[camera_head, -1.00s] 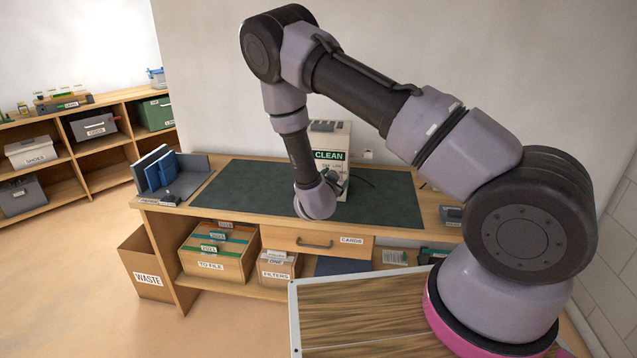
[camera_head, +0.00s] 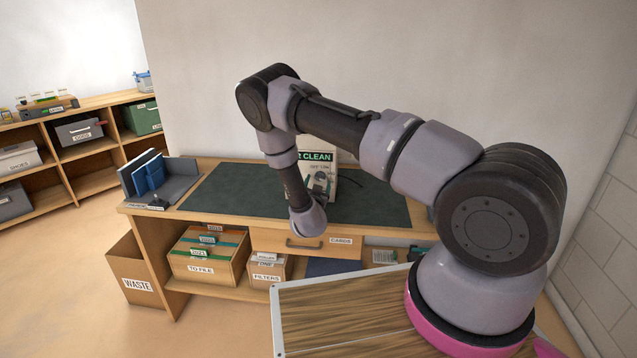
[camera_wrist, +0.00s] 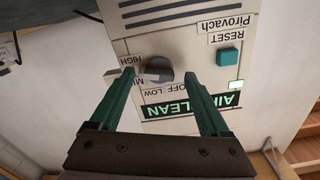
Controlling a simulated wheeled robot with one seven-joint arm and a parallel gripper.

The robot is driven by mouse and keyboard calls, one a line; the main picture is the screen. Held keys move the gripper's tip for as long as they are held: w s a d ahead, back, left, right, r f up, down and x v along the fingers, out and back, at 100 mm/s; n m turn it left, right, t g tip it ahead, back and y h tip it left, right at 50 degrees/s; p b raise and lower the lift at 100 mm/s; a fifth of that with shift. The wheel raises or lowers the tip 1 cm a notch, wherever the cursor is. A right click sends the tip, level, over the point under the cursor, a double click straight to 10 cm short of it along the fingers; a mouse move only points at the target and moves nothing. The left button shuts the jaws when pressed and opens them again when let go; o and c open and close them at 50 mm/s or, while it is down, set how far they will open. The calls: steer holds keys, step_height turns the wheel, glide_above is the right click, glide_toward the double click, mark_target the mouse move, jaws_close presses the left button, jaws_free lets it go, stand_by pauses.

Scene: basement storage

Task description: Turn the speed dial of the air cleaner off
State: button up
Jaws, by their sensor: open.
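The air cleaner (camera_head: 321,156) is a pale box on the dark mat of the workbench, partly hidden by my arm. In the wrist view its front (camera_wrist: 180,42) appears upside down. The speed dial (camera_wrist: 158,69) is a dark round knob with a light bar that lies toward the HIGH and MID labels at the left. OFF and LOW are printed below it in the picture. My gripper (camera_wrist: 155,76) is open, its green fingers reaching toward the panel on either side of the dial. I cannot tell whether they touch it.
A green reset button (camera_wrist: 228,57) and a lit indicator (camera_wrist: 236,85) are right of the dial in the wrist view. A grey file holder (camera_head: 177,182) with blue folders stands at the bench's left end. The dark mat (camera_head: 235,190) is mostly clear.

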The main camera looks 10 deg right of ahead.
steer(key=shift+w+d, duration=0.25)
steer(key=shift+w, duration=0.4)
jaws_close()
